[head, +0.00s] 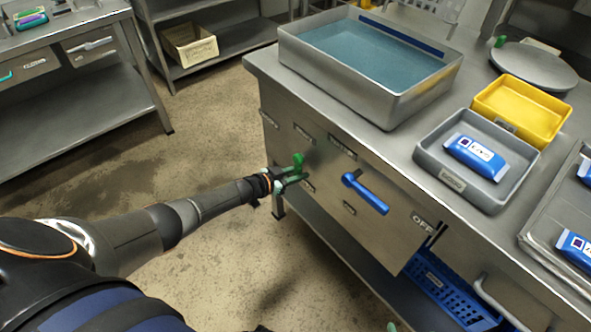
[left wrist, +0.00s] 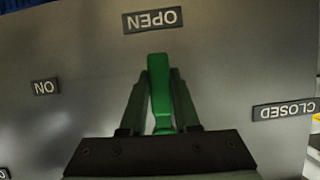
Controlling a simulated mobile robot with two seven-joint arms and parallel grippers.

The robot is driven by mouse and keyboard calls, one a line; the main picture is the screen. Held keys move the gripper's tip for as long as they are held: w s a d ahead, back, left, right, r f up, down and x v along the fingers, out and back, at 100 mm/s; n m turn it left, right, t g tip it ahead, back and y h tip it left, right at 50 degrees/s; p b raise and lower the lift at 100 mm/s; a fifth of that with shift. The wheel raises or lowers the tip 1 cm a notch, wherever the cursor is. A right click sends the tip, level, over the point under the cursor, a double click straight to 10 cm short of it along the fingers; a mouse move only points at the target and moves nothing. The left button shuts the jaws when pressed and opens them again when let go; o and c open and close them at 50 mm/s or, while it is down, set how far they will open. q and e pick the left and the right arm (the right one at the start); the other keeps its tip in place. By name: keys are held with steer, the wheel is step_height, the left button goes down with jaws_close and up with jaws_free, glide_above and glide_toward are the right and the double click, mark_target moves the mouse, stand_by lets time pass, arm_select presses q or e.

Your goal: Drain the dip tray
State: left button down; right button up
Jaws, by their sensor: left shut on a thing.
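The dip tray (head: 425,97) is a deep grey metal tray on the counter, with blue liquid in it. A green lever (head: 298,160) is on the cabinet front below it. My left gripper (head: 290,177) is shut on this lever. In the left wrist view the green lever (left wrist: 160,95) stands between the two dark fingers, just below an upside-down OPEN plate (left wrist: 152,20). A CLOSED plate (left wrist: 284,111) is at right there. The lever's base is hidden by my gripper. My right gripper cannot be made out.
A blue lever (head: 365,193) is on the same cabinet front, right of the green one. On the counter are a grey bin (head: 443,178) with a blue packet and a yellow bin (head: 540,95). A blue crate (head: 447,290) is below. The floor at left is clear.

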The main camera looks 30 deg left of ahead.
arm_select(q)
steer(key=shift+d, duration=0.25)
stand_by(0.3)
steer(key=c, duration=0.6)
jaws_free()
steer(key=shift+c, duration=0.2)
steer(key=shift+a, duration=0.1)
arm_select(e)
steer(key=shift+w, duration=0.1)
arm_select(q)
steer(key=p+v, duration=0.4)
steer(key=v, duration=0.2)
steer(key=shift+s+r, duration=0.15)
steer(key=p, duration=0.2)
glide_toward(296, 174)
steer(key=shift+v, duration=0.8)
arm_select(e)
steer(key=shift+s+d+r, duration=0.2)
steer(key=shift+d+r, duration=0.1)
steer(key=shift+r, duration=0.3)
steer(key=shift+s+d+r, duration=0.15)
steer(key=shift+d+r, duration=0.2)
steer(key=shift+r, duration=0.2)
steer(key=shift+s+d+r, duration=0.2)
steer(key=shift+d+r, duration=0.1)
steer(key=shift+r, duration=0.3)
steer(key=shift+m, duration=0.3)
